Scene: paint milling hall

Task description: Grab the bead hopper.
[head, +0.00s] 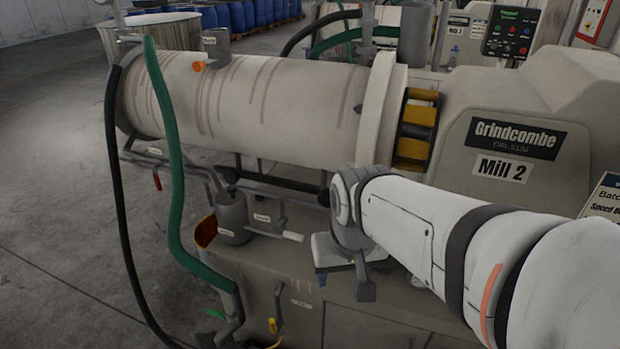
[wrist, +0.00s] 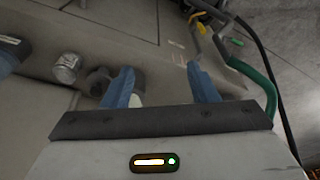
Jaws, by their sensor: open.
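I cannot tell for certain which part is the bead hopper, as the small labels are unreadable. A grey cup-shaped vessel (head: 232,212) sits low in front of the mill's barrel, left of my gripper. Another grey, open-topped vessel (head: 416,32) stands above the barrel's right end, behind my arm. My gripper (head: 343,280) is low in front of Mill 2, apart from both vessels. In the wrist view my gripper (wrist: 162,86) shows two blue fingers spread apart, with nothing between them. A silver knob (wrist: 67,68) shows left of the fingers.
The striped barrel (head: 250,100) of Mill 2 (head: 510,150) runs across the back. A green hose (head: 172,170) and a black hose (head: 115,180) hang at the left. A yellow handle (wrist: 201,27) shows in the wrist view. Grey floor (head: 50,200) is open at the left.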

